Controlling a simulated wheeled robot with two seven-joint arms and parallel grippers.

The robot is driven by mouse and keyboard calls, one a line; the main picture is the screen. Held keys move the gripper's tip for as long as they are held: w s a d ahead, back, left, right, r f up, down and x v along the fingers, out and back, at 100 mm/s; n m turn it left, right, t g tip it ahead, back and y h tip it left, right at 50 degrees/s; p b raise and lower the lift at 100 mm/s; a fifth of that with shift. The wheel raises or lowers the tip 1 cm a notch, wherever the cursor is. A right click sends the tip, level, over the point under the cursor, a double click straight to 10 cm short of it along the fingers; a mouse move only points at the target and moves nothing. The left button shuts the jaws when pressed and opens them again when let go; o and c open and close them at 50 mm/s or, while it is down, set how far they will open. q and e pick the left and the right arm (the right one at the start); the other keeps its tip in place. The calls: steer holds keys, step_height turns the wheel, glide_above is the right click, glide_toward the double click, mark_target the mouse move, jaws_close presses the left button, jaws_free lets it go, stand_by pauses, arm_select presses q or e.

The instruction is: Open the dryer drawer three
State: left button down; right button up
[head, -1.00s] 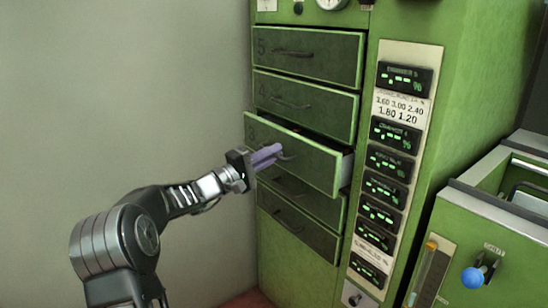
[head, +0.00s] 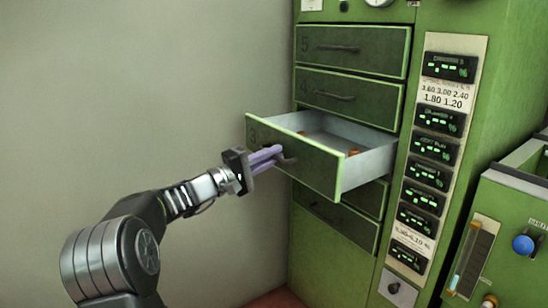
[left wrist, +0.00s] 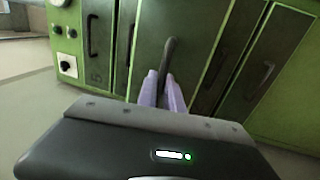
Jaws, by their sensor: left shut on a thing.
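The green dryer drawer three (head: 292,158) is pulled well out of the cabinet, and its pale grey inside shows from above. A few small brown things (head: 353,152) lie in it. My left gripper (head: 278,156) has its purple fingers shut on the drawer's dark handle (head: 288,159). In the left wrist view the fingers (left wrist: 162,88) close around the lower part of the same handle (left wrist: 170,55). My right gripper is in neither view.
Drawer five (head: 352,49) and drawer four (head: 348,95) above are shut, as are the drawers below. A panel of green displays (head: 437,120) is at the right. A green machine with a blue knob (head: 523,244) stands at far right. Bare wall lies left.

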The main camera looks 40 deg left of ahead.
arm_select(q)
steer(key=shift+f, duration=0.1)
steer(key=c, duration=1.8)
jaws_free()
steer(key=shift+o, duration=0.2)
steer(key=p+v, duration=0.1)
steer(key=v, duration=0.6)
steer(key=shift+s, duration=0.35)
steer(key=shift+a, duration=0.1)
